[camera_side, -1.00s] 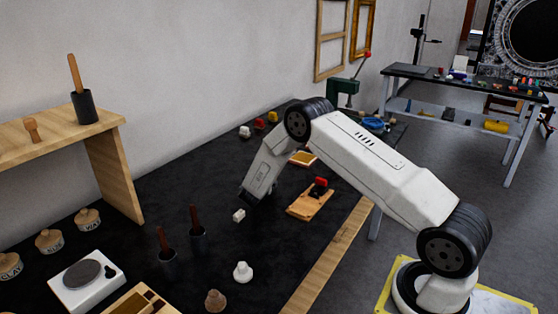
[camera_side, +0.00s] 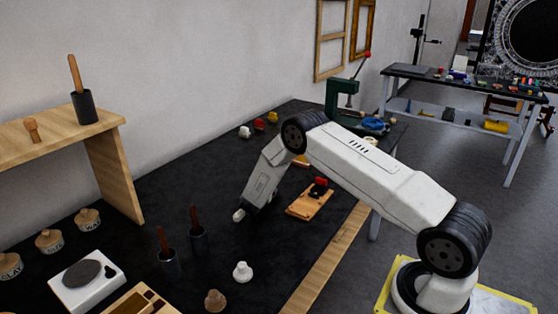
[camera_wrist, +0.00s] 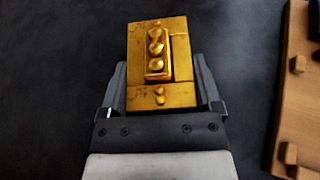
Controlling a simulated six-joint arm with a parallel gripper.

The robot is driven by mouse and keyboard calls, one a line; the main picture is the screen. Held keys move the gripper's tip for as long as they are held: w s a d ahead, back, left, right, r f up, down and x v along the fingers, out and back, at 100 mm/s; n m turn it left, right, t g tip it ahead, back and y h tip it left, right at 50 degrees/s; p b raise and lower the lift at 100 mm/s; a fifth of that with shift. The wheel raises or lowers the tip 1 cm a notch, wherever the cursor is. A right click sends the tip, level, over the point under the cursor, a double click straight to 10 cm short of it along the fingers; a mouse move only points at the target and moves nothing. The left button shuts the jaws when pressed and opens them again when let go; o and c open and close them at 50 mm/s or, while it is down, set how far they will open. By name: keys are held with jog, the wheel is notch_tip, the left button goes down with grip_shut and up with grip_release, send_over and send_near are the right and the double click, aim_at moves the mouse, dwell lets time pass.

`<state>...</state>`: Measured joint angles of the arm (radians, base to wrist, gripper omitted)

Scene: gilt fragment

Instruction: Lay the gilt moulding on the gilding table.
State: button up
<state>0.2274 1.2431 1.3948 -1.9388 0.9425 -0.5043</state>
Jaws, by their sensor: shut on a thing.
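The gilt moulding (camera_wrist: 158,55) is a gold block with a raised strip of rounded beads. In the wrist view it sits between the two fingers of my gripper (camera_wrist: 162,88), which is shut on it. In the side view my gripper (camera_side: 247,206) points down, low over the black-topped table (camera_side: 205,270). The moulding cannot be made out there. In the wrist view the dark surface (camera_wrist: 60,70) lies behind the moulding. I cannot tell whether the moulding touches it.
A small white piece (camera_side: 239,215) shows at my gripper's tip. A wooden board with a red-topped part (camera_side: 309,203) lies to the right and also shows in the wrist view (camera_wrist: 297,100). Bare black surface lies left of my gripper.

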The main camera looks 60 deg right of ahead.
jog(key=shift+s+a+f, duration=0.1)
jog(key=shift+s+f, duration=0.1)
jog(key=shift+f, duration=0.45)
jog(key=o, duration=1.1)
jog(key=shift+c, duration=0.2)
jog(key=shift+r, duration=0.35)
jog(key=shift+s+a+r, duration=0.1)
jog(key=shift+a+r, duration=0.1)
jog(key=shift+a, duration=0.05)
jog(key=v, duration=1.1)
jog(key=shift+r, duration=0.35)
jog(key=shift+s+r, duration=0.1)
